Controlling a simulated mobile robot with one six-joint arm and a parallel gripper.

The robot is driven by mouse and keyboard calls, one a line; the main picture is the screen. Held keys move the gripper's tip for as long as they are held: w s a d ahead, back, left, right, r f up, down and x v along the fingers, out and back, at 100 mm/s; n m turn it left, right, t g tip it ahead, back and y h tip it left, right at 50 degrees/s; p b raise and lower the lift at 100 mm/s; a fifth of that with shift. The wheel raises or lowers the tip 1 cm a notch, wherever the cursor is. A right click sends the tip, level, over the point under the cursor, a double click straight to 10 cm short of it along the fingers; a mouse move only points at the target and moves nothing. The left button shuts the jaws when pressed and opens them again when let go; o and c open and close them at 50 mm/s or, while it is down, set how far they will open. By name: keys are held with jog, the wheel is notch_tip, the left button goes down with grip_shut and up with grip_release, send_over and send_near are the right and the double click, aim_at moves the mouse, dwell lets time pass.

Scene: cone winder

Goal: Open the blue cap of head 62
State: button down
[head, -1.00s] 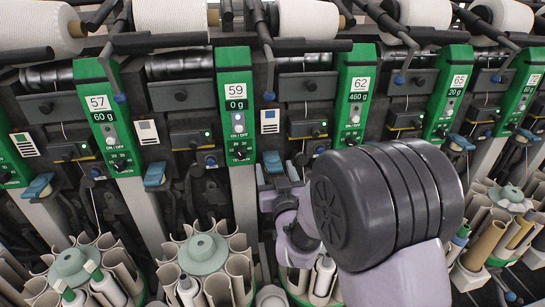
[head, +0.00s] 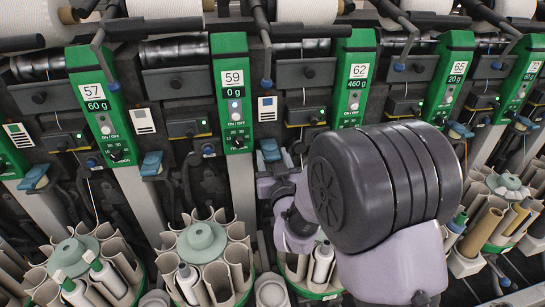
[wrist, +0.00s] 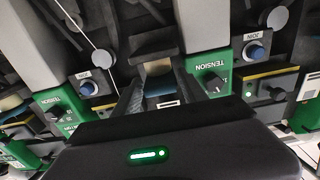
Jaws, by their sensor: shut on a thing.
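The green panel of head 62 (head: 355,80) shows "62" and "460 g" in the head view. The blue cap (head: 270,148) left of its lower end sits at my gripper (head: 275,160). In the wrist view, which is upside down, my gripper (wrist: 157,92) has its two fingers on either side of the dull blue cap (wrist: 158,86), shut on it. My dark wrist housing covers the lower part of that view. My arm hides the area below and right of head 62 in the head view. How far the cap is tilted I cannot tell.
Neighbouring heads 59 (head: 235,95) and 65 (head: 448,78) stand close on both sides. Another blue cap (head: 152,163) is left of head 59. Round magazines with tubes (head: 203,240) stand below. In the wrist view, a TENSION panel (wrist: 210,70) lies close beside the fingers.

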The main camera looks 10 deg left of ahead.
aim_at(272, 155)
jog(key=shift+w+r+g+h+p, duration=0.1)
jog(key=shift+r+g+h+p, duration=0.3)
jog(key=shift+r+g+p, duration=2.1)
jog(key=p, duration=0.8)
jog(key=shift+w+a+r+h, duration=0.1)
jog(key=shift+w+a+h, duration=0.05)
jog(key=shift+w+h, duration=0.25)
jog(key=g+p, duration=0.1)
jog(key=p, duration=0.2)
jog(key=r+g+p, duration=0.1)
jog(key=p, duration=0.2)
jog(key=shift+w+a+r+h, duration=0.1)
jog(key=shift+w+h, duration=0.2)
jog(key=p, duration=0.2)
jog(key=g+p, duration=0.1)
jog(key=p, duration=0.1)
jog(key=shift+w+r, duration=0.2)
jog(key=shift+w, duration=0.05)
jog(key=p, duration=0.3)
jog(key=shift+w+a+g+h, duration=0.2)
jog(key=shift+g+h, duration=0.1)
jog(key=shift+g, duration=0.1)
jog(key=shift+f, duration=0.25)
